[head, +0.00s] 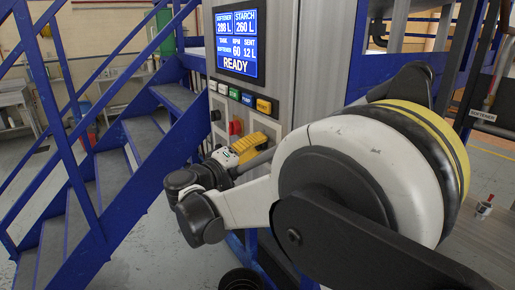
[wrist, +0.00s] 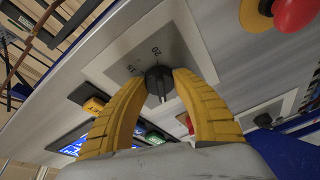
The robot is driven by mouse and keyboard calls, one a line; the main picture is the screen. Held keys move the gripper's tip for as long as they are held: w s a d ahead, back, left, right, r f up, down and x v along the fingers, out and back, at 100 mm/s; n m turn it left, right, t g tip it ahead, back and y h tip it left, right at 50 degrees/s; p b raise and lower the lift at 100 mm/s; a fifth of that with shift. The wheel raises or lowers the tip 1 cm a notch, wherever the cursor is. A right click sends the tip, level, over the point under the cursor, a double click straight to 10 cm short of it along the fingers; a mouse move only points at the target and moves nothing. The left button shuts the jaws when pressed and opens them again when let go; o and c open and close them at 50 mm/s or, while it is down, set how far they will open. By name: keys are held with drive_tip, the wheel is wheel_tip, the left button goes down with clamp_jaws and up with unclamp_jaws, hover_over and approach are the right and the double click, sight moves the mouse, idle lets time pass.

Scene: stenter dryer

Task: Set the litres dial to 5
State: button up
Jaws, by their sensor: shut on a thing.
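The litres dial (wrist: 159,82) is a small black knob on a grey scale plate (wrist: 178,38) in the wrist view. A "20" and another mark that looks like a 5 or 15 show on the plate; the rest is hidden. My gripper (wrist: 160,76) has its two yellow fingers closed on opposite sides of the knob. The knob's pointer setting cannot be read clearly. In the head view my gripper (head: 250,146) is at the panel front, and its fingers hide the dial.
A row of coloured buttons (head: 247,98) lies above the gripper. Blue stairs (head: 130,150) stand to the left.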

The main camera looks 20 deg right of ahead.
drive_tip(key=shift+m, duration=0.4)
drive_tip(key=o, duration=1.2)
drive_tip(key=shift+a, duration=0.1)
drive_tip(key=v, duration=1.1)
drive_tip(key=shift+s+a+f, duration=0.15)
drive_tip(key=shift+s+a, duration=0.1)
drive_tip(key=shift+a, duration=0.05)
